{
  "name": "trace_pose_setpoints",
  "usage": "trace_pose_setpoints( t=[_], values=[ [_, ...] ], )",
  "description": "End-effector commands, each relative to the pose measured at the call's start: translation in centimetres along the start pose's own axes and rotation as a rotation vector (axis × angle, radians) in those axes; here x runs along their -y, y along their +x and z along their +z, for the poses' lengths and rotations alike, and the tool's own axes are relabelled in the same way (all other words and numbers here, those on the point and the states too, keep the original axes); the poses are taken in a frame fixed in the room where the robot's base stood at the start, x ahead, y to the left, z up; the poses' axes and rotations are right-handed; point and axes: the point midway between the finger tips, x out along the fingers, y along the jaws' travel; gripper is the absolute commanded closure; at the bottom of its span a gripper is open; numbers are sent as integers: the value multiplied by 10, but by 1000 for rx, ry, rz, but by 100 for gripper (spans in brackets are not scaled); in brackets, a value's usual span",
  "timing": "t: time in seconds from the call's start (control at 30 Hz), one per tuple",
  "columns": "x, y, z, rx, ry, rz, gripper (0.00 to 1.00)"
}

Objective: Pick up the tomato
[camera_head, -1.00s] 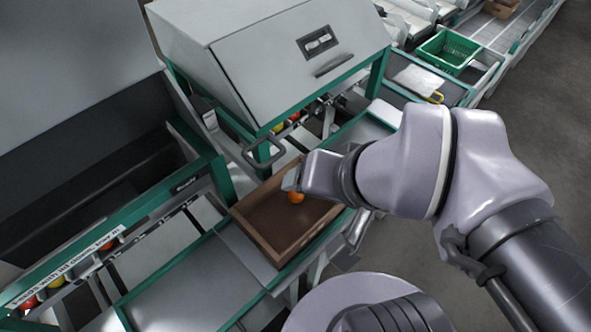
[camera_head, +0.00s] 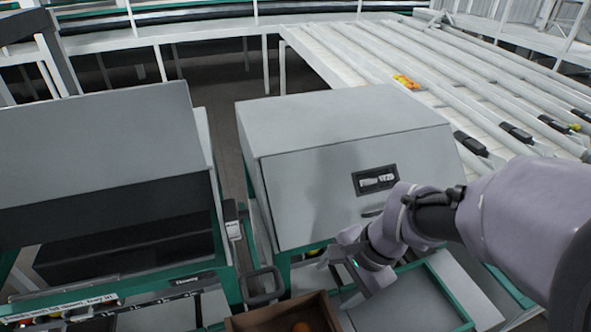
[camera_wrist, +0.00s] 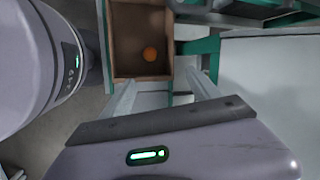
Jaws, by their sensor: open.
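An orange-red tomato (camera_wrist: 150,53) lies in a brown open box (camera_wrist: 126,72), right of the box's middle in the wrist view. The tomato (camera_head: 301,327) and box (camera_head: 240,324) also show at the bottom edge of the head view, partly cut off. My gripper (camera_wrist: 163,92) is open, with its two fingers spread and nothing between them. In the head view my gripper (camera_head: 340,275) is up and to the right of the box, in front of the grey machine. It is apart from the tomato.
A grey machine (camera_head: 340,190) with a sloped front and handle stands behind the box. Another grey machine (camera_head: 100,150) is at left. A green-framed pale surface (camera_head: 410,300) lies right of the box. White roller lanes (camera_head: 450,75) carry a few fruits at the back right.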

Motion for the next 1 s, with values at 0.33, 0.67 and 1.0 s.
trace_pose_setpoints(
  t=[0.33,0.67,1.0],
  values=[
    [-19,103,-38,127,493,149,29],
    [-33,195,-27,131,513,158,29],
    [-37,250,-18,130,510,156,29]
  ],
)
